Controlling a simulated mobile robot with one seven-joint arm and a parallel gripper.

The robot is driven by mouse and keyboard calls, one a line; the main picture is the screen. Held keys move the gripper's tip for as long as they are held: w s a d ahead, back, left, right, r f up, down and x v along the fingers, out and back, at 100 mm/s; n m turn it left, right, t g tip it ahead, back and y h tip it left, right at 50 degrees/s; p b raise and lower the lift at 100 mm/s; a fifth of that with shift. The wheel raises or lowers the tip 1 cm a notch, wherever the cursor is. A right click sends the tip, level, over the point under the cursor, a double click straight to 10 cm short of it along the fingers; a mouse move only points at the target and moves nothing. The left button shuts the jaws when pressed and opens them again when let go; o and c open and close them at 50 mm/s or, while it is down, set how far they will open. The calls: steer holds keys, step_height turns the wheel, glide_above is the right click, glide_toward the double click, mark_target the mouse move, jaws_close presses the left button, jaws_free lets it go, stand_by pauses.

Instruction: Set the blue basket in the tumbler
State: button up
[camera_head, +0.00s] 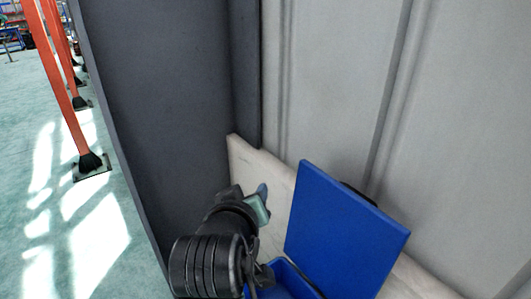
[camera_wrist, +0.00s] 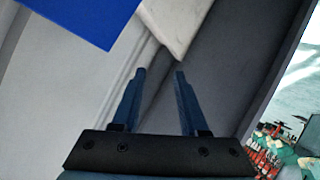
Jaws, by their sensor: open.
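A blue upright panel (camera_head: 345,232) stands at the lower right in the head view, with a blue open-topped bin (camera_head: 284,280) at its foot, partly hidden by my arm and cut by the frame edge. I cannot tell which of these is the blue basket. A blue flat surface (camera_wrist: 88,14) shows at the top left in the wrist view. My gripper (camera_head: 262,203) is left of the panel, above the pale ledge. In the wrist view my gripper (camera_wrist: 160,74) is open, with nothing between its fingers. I cannot make out a tumbler.
A dark grey wall panel (camera_head: 165,110) stands left of my gripper and meets a light grey wall (camera_head: 330,80). A pale ledge (camera_head: 245,155) runs along the wall's foot. Orange posts (camera_head: 58,60) stand on the open green floor (camera_head: 35,110) at far left.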

step_height(320, 180, up, 18)
steer(key=s+d+m+t, duration=0.2)
steer(key=t, duration=0.5)
steer(key=s+d+r+m+t+y, duration=0.1)
steer(key=s+r+t, duration=0.6)
steer(key=s+r, duration=0.7)
step_height(320, 180, up, 4)
steer(key=shift+s+r+m+t+y, duration=0.1)
steer(key=shift+s+m+t+y, duration=0.15)
steer(key=shift+m, duration=0.25)
